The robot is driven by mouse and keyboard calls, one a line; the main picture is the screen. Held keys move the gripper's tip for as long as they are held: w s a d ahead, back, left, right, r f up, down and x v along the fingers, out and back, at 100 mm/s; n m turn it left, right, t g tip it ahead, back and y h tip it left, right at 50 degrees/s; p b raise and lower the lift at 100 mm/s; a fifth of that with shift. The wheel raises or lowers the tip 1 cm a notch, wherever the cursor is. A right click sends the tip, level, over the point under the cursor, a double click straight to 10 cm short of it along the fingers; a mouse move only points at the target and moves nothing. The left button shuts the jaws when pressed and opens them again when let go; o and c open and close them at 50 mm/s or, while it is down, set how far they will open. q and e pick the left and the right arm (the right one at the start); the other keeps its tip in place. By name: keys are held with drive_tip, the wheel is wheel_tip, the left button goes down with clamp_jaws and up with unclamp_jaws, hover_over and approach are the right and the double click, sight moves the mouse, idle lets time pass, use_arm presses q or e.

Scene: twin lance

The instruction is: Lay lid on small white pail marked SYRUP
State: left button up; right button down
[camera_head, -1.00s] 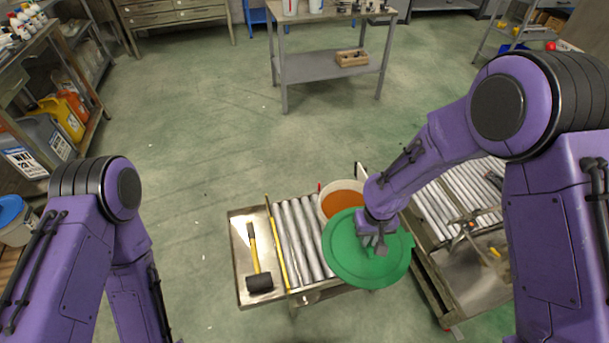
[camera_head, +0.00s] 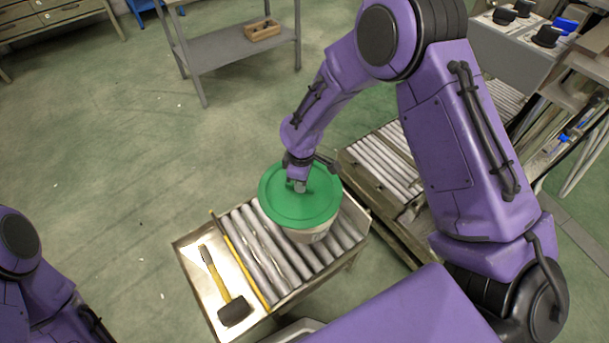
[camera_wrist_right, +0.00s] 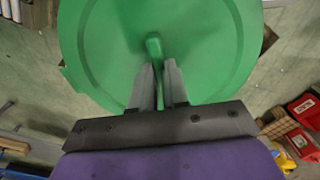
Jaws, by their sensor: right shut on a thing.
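The round green lid (camera_head: 292,207) is over the white pail (camera_head: 311,236) on the roller table, covering its top from the head view. I cannot tell whether the lid touches the rim all round. Any marking on the pail is too small to read. My right gripper (camera_head: 299,186) is shut on the lid's handle at its middle. In the right wrist view the two fingers of my right gripper (camera_wrist_right: 161,88) close around the green handle, and the lid (camera_wrist_right: 205,45) fills the upper part. My left gripper is out of view; only part of my left arm shows at lower left.
A mallet (camera_head: 227,290) lies on the metal tray end of the roller table (camera_head: 262,262), beside a yellow bar (camera_head: 242,262). A second roller conveyor (camera_head: 378,165) stands to the right. A grey shelf table (camera_head: 225,47) with a wooden box (camera_head: 262,29) is behind. Open floor lies to the left.

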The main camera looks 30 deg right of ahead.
drive_tip(key=w+d+f+n+b, duration=0.1)
drive_tip(key=n, duration=0.2)
drive_tip(key=w+d+f+n+b, duration=0.1)
drive_tip(key=w+n, duration=0.1)
drive_tip(key=n, duration=0.1)
drive_tip(key=w+d+f+n+b, duration=0.1)
drive_tip(key=f+n, duration=0.1)
drive_tip(key=n, duration=0.1)
drive_tip(key=shift+w+d+n, duration=0.25)
drive_tip(key=shift+n, duration=0.05)
drive_tip(key=shift+d+n, duration=0.15)
drive_tip(key=shift+n, duration=0.15)
drive_tip(key=shift+b, duration=0.35)
use_arm(q)
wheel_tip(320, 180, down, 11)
drive_tip(key=b, duration=0.5)
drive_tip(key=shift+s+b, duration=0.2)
drive_tip(key=shift+b, duration=0.2)
use_arm(e)
wheel_tip(320, 180, down, 7)
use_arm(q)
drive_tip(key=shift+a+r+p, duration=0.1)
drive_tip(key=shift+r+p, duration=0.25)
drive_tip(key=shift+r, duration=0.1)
use_arm(e)
drive_tip(key=shift+d+r, duration=0.1)
drive_tip(key=shift+d, duration=0.1)
use_arm(q)
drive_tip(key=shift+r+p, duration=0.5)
drive_tip(key=shift+p, duration=0.05)
